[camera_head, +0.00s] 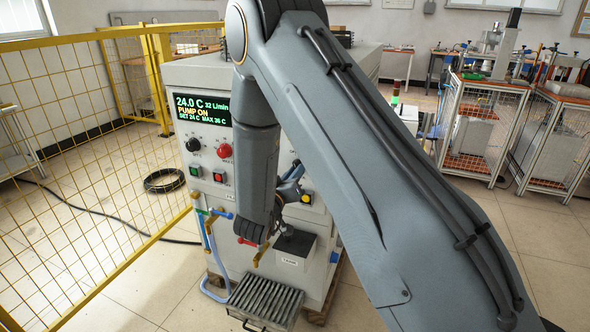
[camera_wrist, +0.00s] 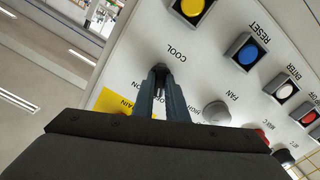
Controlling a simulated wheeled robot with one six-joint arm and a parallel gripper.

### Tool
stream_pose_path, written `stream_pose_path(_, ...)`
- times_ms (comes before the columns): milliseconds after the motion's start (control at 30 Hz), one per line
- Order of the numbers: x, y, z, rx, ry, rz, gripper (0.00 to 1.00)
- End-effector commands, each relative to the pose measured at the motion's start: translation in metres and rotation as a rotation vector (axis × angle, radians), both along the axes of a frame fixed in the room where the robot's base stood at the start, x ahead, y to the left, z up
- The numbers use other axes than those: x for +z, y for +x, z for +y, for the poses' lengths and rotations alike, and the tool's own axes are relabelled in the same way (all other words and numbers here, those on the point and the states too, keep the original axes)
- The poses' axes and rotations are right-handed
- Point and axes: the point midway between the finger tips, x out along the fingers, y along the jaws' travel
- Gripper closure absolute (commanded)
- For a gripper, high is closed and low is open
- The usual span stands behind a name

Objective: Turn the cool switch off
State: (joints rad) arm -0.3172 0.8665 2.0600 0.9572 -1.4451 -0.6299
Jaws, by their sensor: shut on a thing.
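In the wrist view, my gripper (camera_wrist: 160,76) is at the control panel, its two dark fingers closed around the cool switch (camera_wrist: 160,70), just below the printed word COOL. The fingers hide most of the switch, so its on or off position cannot be told. In the head view, the induction heater (camera_head: 190,75) is a large light cabinet. Its display (camera_head: 202,109) reads 24.0 C, 32 L/min and PUMP ON. My arm covers much of its front there, and the gripper shows only in part, against the panel.
Beside the switch are a yellow button (camera_wrist: 191,8), a blue RESET button (camera_wrist: 247,53), a white ENTER button (camera_wrist: 285,92) and a silver FAN switch (camera_wrist: 216,112). A ribbed metal tray (camera_head: 264,300) is low at the front. A yellow mesh fence (camera_head: 95,120) stands left.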

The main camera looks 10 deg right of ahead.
Motion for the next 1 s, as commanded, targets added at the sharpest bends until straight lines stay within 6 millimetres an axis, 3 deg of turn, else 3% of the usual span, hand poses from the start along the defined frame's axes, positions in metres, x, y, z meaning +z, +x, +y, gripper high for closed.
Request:
stream_pose_path(733, 0.0012, 0.0013, 0.0025, 0.006, -0.070, 0.047, 1.00)
stream_pose_path(767, 0.0012, 0.0013, 0.0025, 0.006, -0.070, 0.047, 0.83)
stream_pose_path(833, 0.0010, 0.0011, 0.0023, 0.005, -0.070, 0.047, 0.71)
stream_pose_path(1000, 0.0005, 0.0007, -0.0002, 0.001, -0.069, 0.048, 0.69)
